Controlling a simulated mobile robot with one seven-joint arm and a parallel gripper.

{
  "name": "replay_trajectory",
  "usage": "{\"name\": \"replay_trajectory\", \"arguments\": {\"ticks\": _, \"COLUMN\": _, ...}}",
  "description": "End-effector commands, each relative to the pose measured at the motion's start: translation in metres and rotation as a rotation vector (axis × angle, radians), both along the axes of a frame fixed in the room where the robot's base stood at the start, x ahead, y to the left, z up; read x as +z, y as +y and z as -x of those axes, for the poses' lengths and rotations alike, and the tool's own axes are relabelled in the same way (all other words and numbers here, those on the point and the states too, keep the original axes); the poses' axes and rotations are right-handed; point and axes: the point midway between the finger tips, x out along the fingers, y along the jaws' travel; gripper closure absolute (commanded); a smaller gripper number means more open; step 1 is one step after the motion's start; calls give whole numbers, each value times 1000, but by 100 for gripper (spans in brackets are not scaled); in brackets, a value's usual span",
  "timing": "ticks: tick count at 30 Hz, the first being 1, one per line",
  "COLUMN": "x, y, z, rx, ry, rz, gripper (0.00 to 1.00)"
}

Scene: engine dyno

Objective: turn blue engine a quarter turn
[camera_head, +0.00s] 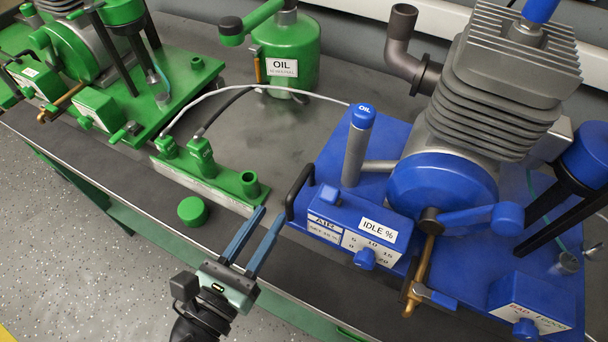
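The blue engine (470,95) stands on a blue base plate (365,135) at the right, with a grey finned cylinder and a round blue wheel (420,180) facing the front. A blue crank arm (465,216) reaches from a dark hub (430,216) to a blue knob (507,218), pointing right and nearly level. My gripper (272,213) is to the left of the blue engine, near the bench's front edge. Its two blue fingers are apart with nothing between them. The fingertips appear just left of a black handle (297,192) at the base plate's left side.
A blue box (350,228) labelled IDLE % and a brass lever (424,265) sit in front of the wheel. A green manifold (205,175) and a loose green cap (192,211) lie left of my gripper. A green oil can (290,45) stands behind; a green engine (75,50) is far left.

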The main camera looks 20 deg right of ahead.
Motion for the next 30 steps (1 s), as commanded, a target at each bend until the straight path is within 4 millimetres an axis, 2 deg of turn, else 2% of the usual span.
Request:
{"name": "replay_trajectory", "arguments": {"ticks": 1, "x": -7, "y": 1, "z": 6, "rx": -4, "ry": 38, "rz": 47, "gripper": 69}}
{"name": "replay_trajectory", "arguments": {"ticks": 5, "x": -8, "y": -4, "z": 7, "rx": -15, "ry": 76, "rz": 101, "gripper": 69}}
{"name": "replay_trajectory", "arguments": {"ticks": 8, "x": -7, "y": -15, "z": -1, "rx": -17, "ry": 76, "rz": 102, "gripper": 69}}
{"name": "replay_trajectory", "arguments": {"ticks": 21, "x": -7, "y": -84, "z": -55, "rx": -17, "ry": 72, "rz": 98, "gripper": 69}}
{"name": "replay_trajectory", "arguments": {"ticks": 30, "x": -7, "y": -101, "z": -69, "rx": -14, "ry": 73, "rz": 97, "gripper": 69}}
